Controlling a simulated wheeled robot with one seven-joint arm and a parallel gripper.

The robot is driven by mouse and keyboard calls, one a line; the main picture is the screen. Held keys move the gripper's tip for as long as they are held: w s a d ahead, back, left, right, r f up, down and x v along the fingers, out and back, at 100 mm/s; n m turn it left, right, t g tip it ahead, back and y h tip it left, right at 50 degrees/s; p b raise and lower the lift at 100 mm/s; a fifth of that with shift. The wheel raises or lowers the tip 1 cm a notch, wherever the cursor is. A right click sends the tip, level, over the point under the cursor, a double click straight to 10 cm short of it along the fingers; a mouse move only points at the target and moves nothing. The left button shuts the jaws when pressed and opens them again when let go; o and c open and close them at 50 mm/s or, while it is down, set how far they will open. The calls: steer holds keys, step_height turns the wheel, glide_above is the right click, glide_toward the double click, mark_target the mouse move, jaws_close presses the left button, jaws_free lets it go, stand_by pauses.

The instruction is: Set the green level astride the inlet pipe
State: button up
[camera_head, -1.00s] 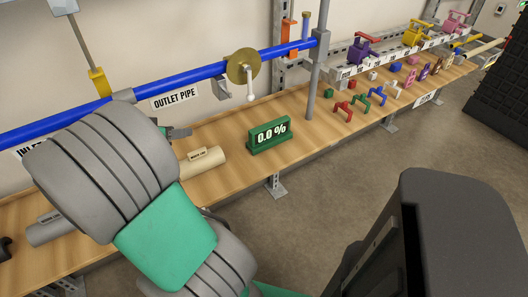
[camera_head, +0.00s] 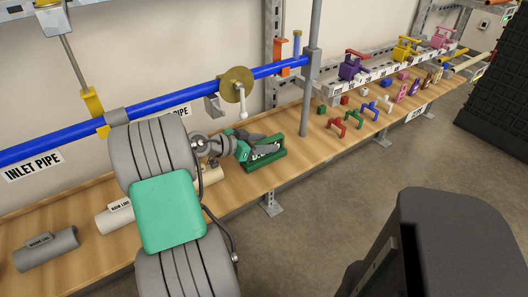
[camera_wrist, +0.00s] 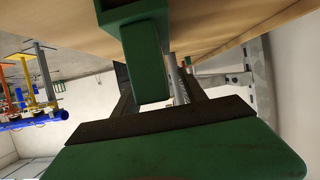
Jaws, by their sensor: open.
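The green level (camera_head: 272,162) stands upright on the wooden bench, its display mostly covered by my gripper (camera_head: 254,147). In the wrist view the level's green body (camera_wrist: 147,62) stands between my open fingers, with the wider green part at the top of the picture. I cannot tell whether a finger touches it. The inlet pipe (camera_head: 60,143) is the blue pipe at the left, above the bench, with its label (camera_head: 32,166) on the wall below it. My gripper is well to the right of that pipe section.
A yellow bracket (camera_head: 95,108) hangs at the pipe. A brass disc valve (camera_head: 237,84) and a grey post (camera_head: 309,75) stand near the level. Grey (camera_head: 45,248) and cream (camera_head: 115,216) cylinders lie at the bench's left. Small coloured clamps (camera_head: 352,118) lie to the right.

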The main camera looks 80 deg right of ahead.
steer(key=shift+c, duration=0.3)
steer(key=shift+w, duration=0.1)
jaws_close()
steer(key=shift+r, duration=0.1)
